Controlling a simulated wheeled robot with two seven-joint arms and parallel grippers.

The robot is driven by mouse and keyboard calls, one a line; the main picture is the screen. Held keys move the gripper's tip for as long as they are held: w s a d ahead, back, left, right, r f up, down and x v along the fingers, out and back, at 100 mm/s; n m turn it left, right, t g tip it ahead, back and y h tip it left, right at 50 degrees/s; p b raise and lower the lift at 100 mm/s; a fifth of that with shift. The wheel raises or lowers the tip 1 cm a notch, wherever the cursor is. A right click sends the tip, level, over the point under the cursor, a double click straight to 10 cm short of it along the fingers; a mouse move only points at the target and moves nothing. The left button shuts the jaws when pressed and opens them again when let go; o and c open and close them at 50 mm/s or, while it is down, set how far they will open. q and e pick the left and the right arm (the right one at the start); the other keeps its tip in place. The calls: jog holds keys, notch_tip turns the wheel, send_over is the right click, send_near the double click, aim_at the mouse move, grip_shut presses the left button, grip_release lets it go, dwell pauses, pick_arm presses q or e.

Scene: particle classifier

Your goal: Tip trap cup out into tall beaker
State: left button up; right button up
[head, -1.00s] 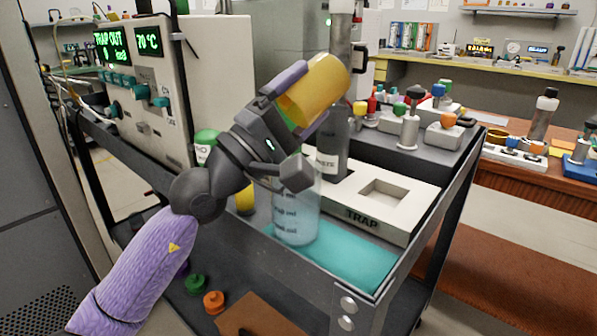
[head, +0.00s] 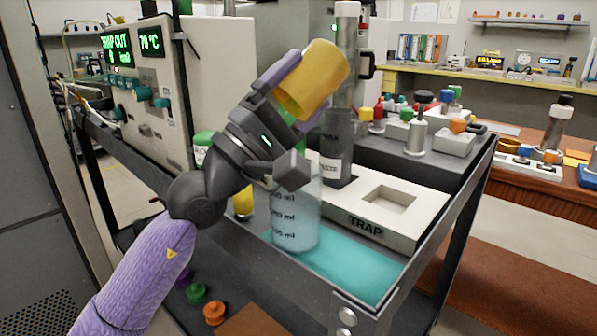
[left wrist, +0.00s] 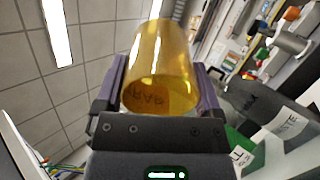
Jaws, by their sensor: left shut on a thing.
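The amber trap cup (head: 313,80) is held in my left gripper (head: 290,92), above the tall beaker and tilted up to the right. In the left wrist view the cup (left wrist: 162,65) sits between both fingers, with lettering showing through its wall. The clear tall beaker (head: 296,222), with volume marks, stands upright on the teal mat (head: 355,268). My gripper and wrist hide part of the beaker's top. Whether the cup holds anything cannot be told. My right gripper is not in view.
A white block marked TRAP (head: 415,208) with an empty square recess lies right of the beaker. A grey bottle (head: 337,150) labelled waste stands behind. The instrument box (head: 170,85) stands left. Several small capped vessels crowd the cart's back right.

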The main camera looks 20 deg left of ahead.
pick_arm(q)
jog(key=shift+r+b, duration=0.2)
jog(key=shift+b, duration=0.2)
jog(key=shift+s+r+t+h, duration=0.1)
jog(key=shift+r+t+h, duration=0.05)
jog(key=shift+t+h, duration=0.15)
dwell(0.5)
